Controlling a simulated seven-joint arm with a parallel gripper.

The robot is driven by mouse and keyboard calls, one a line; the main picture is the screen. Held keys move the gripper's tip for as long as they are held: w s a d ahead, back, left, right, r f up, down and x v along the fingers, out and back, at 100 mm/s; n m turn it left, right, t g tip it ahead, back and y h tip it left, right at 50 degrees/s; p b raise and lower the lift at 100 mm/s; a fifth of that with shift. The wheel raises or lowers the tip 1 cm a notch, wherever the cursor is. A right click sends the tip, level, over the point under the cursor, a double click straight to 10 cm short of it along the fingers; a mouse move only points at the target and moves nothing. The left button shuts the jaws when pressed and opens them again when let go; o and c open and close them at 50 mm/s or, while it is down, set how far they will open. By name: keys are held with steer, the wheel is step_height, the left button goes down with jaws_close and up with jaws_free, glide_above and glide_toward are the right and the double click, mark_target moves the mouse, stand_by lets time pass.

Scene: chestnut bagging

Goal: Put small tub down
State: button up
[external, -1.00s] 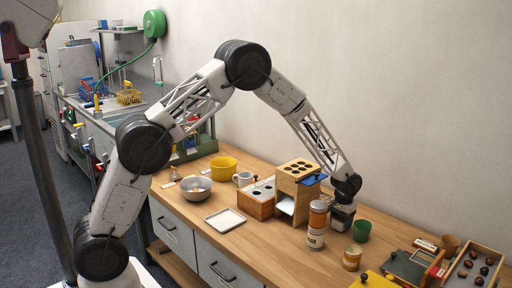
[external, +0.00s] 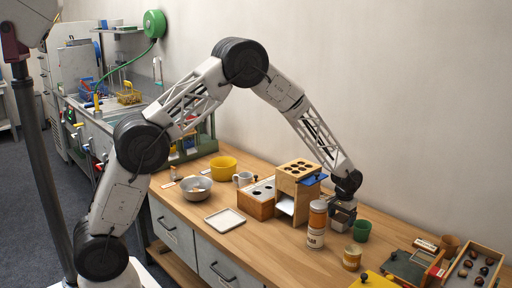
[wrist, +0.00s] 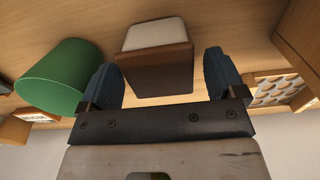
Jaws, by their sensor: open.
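The small tub (wrist: 157,70), brown with a pale top, stands on the wooden bench between the two blue fingertips in the wrist view. A gap shows on each side of it, so the fingers are apart from it. My gripper (wrist: 163,78) is open. In the external view my gripper (external: 342,217) is low over the bench, between the wooden block stand and the green cup. The tub is hard to make out there, largely hidden by my gripper.
A green cup (external: 361,230) stands close to the right of my gripper. A wooden stand with holes (external: 299,172) is on the left, with an orange-topped jar (external: 317,224) in front. A smaller yellow-labelled jar (external: 351,258) stands nearer the front.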

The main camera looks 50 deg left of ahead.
mark_target(342, 217)
step_height(342, 217, up, 10)
steer(key=shift+r, duration=0.25)
stand_by(0.3)
stand_by(0.5)
steer(key=s+a+r+t, duration=0.1)
steer(key=s+a+r, duration=0.4)
steer(key=s+r, duration=0.3)
steer(key=s+a+r+m, duration=0.1)
steer(key=s+a+r, duration=0.3)
steer(key=s+r, duration=0.45)
steer(key=s+a+r+t, duration=0.1)
steer(key=s+a+r, duration=0.4)
steer(key=s+r, duration=0.25)
steer(key=s+a, duration=0.3)
steer(key=s, duration=0.7)
steer(key=s+a+r, duration=0.1)
steer(key=s+a, duration=0.3)
steer(key=s, duration=0.6)
steer(key=s+a+r, duration=0.1)
steer(key=s+a, duration=0.2)
steer(key=s, duration=0.8)
steer(key=shift+a+n+t, duration=0.3)
steer(key=shift+n, duration=0.1)
